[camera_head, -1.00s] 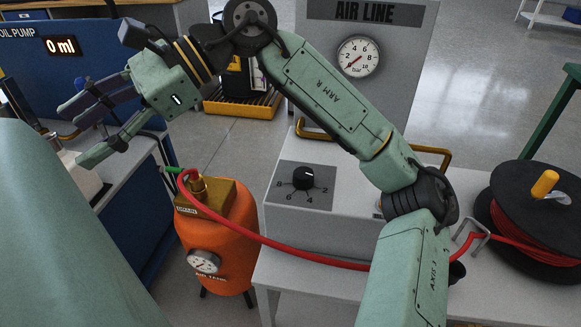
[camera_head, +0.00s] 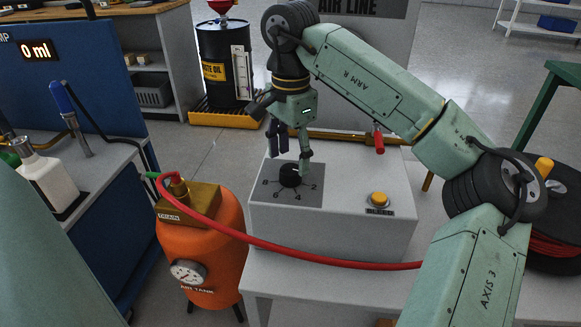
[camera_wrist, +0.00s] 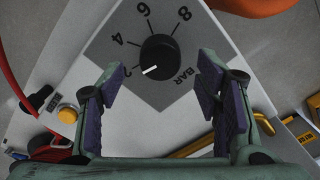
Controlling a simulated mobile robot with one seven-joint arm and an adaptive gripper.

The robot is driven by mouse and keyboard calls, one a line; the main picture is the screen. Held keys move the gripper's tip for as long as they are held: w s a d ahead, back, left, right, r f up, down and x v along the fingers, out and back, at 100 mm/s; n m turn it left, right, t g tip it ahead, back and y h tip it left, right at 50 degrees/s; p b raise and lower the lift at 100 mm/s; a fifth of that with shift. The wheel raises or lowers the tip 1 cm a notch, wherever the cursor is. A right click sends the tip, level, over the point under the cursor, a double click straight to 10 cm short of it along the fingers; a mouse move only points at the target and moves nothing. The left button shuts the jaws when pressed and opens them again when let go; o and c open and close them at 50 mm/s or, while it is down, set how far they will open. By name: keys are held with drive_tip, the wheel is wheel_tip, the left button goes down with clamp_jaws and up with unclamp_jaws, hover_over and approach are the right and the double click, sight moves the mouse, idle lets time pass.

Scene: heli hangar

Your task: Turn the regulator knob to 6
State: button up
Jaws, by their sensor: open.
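The regulator knob (camera_head: 290,175) is a round black knob on a grey dial plate (camera_head: 313,193) on top of a light grey box. In the wrist view the knob (camera_wrist: 160,54) shows a white pointer mark toward the lower left, a little past the 2, on the side away from the 4. The numbers 2, 4, 6 and 8 and the word BAR surround it. My gripper (camera_head: 290,156) points down just above the knob. Its fingers (camera_wrist: 160,78) are open and stand on either side below the knob in the wrist view, holding nothing.
A yellow button (camera_head: 378,199) sits right of the dial. A red hose (camera_head: 300,254) runs from the orange air tank (camera_head: 203,250) across the box front. A red-handled lever (camera_head: 378,140) stands at the back. My arm hides the air line gauge.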

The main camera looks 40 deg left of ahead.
sight(291, 169)
drive_tip(key=shift+f, duration=1.6)
drive_tip(key=c, duration=1.2)
drive_tip(key=shift+o, duration=0.2)
